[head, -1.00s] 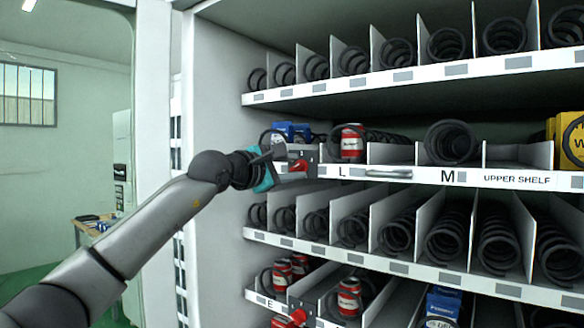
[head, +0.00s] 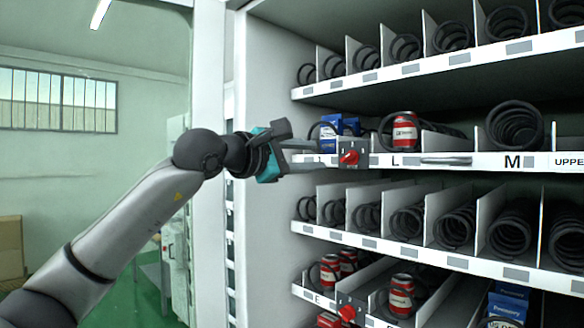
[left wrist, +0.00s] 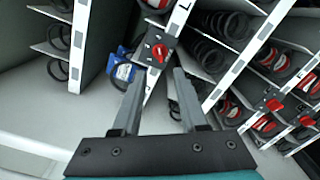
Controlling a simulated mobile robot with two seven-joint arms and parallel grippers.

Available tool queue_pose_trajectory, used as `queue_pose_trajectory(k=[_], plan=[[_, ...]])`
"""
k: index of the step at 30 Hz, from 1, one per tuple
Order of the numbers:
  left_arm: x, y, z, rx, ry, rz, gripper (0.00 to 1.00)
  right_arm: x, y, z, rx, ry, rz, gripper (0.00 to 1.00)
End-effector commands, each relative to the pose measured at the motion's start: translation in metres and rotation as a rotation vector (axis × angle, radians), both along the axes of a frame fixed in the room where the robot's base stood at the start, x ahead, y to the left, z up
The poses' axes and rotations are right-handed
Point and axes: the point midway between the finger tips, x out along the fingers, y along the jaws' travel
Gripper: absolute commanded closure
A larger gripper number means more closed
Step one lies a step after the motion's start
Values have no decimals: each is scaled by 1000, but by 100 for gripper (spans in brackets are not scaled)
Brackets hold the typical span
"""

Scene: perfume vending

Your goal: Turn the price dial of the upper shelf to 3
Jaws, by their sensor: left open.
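The upper shelf's price dial is a red knob (head: 349,157) on a dark plate at the shelf's front edge, left of the letter L. The knob also shows in the left wrist view (left wrist: 159,52); white marks on its plate are too small to read surely. My left gripper (head: 318,153) is open and empty, just left of the dial in the head view. In the left wrist view its two fingers (left wrist: 158,76) are apart and point at the dial, with the knob beyond and between the tips. I see no contact. My right gripper is not in view.
A blue box (head: 331,132) and a red can (head: 405,132) stand in coils on the upper shelf (head: 502,163). A lower shelf has another red knob (head: 347,313). The machine's white side wall (head: 262,70) stands behind my gripper. The room at left is open.

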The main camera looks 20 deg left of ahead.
Motion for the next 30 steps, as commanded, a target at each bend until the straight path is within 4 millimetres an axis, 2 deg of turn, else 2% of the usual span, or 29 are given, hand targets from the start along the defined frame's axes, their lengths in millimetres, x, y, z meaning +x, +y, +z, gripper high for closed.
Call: queue_pose_trajectory(k=[3,10,26,29,30], plan=[[-21,8,-2,2,-1,2,57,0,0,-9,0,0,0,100],[-39,15,-1,0,0,1,57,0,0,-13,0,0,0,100],[-40,15,-1,-4,4,-2,57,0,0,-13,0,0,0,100],[-33,9,-14,-49,38,-31,57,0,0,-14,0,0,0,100],[-27,5,-25,-92,70,-56,57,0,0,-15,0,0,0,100]])
